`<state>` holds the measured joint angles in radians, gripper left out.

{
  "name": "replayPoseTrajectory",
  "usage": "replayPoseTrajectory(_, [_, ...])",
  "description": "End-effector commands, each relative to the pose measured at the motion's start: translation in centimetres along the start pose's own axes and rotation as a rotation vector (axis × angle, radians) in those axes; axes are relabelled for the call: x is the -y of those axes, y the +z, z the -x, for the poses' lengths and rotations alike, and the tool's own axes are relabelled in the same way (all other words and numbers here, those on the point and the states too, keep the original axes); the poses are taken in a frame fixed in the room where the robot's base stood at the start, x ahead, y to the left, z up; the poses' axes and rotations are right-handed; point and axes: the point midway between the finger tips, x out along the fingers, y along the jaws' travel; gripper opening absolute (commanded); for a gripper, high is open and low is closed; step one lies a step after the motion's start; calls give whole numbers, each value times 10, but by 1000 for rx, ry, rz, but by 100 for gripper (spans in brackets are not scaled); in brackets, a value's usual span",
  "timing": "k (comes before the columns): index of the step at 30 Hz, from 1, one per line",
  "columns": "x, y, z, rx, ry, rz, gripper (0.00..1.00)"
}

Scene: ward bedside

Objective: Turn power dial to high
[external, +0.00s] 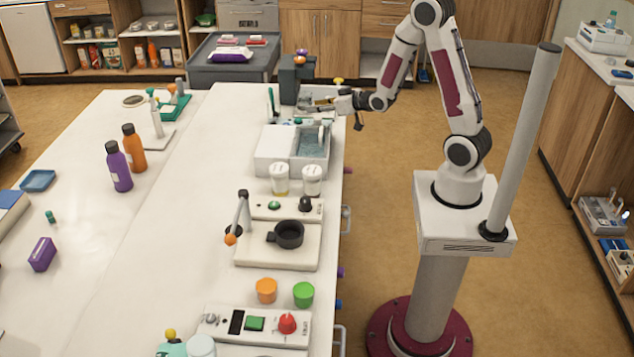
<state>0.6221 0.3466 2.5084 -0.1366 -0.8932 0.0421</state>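Which control is the power dial I cannot tell. A black knob (305,203) sits on a white panel with a green button, behind a hot-plate-like base holding a black cup. A red knob (287,322) sits on the white control box (250,325) at the front, beside a green button and a dark display. Any dial markings are too small to read. My gripper (312,104) is at the far end of the bench, low over a pale tray beside a dark grey device (297,76). It is far from both knobs. Its fingers are too small to read.
A white basin unit (273,163), two lidded jars (280,180), a lever with an orange ball (230,239) and orange (266,291) and green (303,295) cups stand along the bench's right side. Purple and orange bottles (134,148) stand left. The bench middle is clear.

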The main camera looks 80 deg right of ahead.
Motion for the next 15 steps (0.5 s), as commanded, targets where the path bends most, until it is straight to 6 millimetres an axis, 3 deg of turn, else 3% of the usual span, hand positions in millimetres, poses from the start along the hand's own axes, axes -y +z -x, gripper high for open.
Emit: replayPoseTrajectory(15, [0, -40, 16, -2, -1, 1, 30])
